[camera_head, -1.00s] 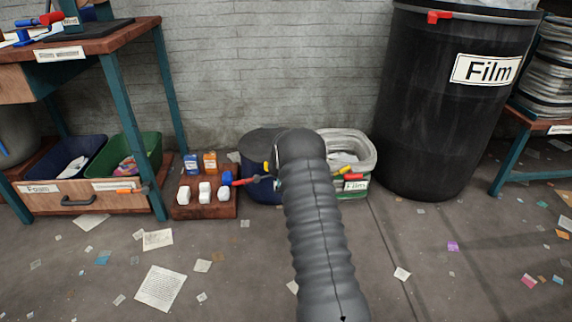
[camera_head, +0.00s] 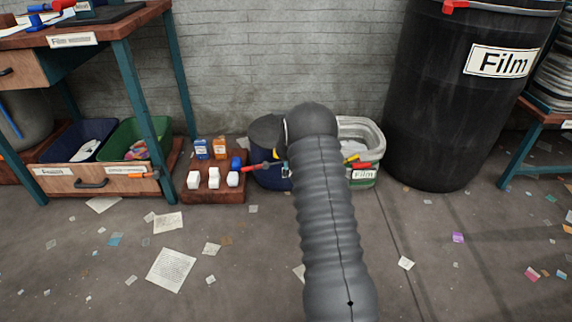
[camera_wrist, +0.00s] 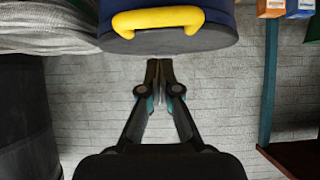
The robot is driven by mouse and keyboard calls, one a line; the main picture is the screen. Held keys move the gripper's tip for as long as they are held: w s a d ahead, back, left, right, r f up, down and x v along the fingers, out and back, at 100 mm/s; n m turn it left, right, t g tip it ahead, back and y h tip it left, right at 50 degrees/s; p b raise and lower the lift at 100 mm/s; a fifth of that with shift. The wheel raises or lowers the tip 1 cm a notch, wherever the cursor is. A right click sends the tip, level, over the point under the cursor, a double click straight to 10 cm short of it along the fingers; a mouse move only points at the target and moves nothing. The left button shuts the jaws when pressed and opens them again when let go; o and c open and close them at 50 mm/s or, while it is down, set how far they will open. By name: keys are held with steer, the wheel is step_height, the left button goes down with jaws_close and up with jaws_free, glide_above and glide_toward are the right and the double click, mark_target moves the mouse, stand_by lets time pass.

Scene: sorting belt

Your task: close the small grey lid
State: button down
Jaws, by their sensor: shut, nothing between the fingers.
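The small grey lid (camera_head: 265,134) is at the top of a round dark blue bin (camera_head: 268,179), left of my arm in the head view. It looks tilted there, and my arm hides its right part. In the wrist view the lid (camera_wrist: 170,42) shows as a dark grey face under a yellow handle (camera_wrist: 158,18), with blue bin wall above. My gripper (camera_wrist: 159,66) is shut and empty, with its fingertips just below the lid's edge in that picture. I cannot tell whether they touch it. The head view hides the fingertips behind my arm.
The littered floor in front is open.

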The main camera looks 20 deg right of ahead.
steer(key=s+a+f, duration=0.3)
steer(key=s+f, duration=0.1)
steer(key=s, duration=0.3)
steer(key=shift+s, duration=0.2)
steer(key=s+a+f+g+y, duration=0.2)
steer(key=s+a+f+g, duration=0.15)
steer(key=s+f, duration=0.35)
steer(key=s+a+r+g+y, duration=0.1)
steer(key=s+a+r+g, duration=0.2)
steer(key=s, duration=0.3)
steer(key=s+a+r+n+p, duration=0.1)
steer(key=s+a+r, duration=0.4)
steer(key=s+r, duration=0.7)
steer(key=s+a+r+n+t+p, duration=0.1)
steer(key=s+a+r, duration=0.3)
steer(key=s+r, duration=0.7)
steer(key=s+a+r+n+y+p, duration=0.1)
steer(key=s+a+r, duration=0.4)
steer(key=s+r, duration=0.7)
steer(key=shift+s+a+r+n+t+p, duration=0.35)
steer(key=shift+r+n+p, duration=0.7)
steer(key=shift+r, duration=1.95)
steer(key=shift+m+p, duration=0.3)
steer(key=shift+m, duration=0.05)
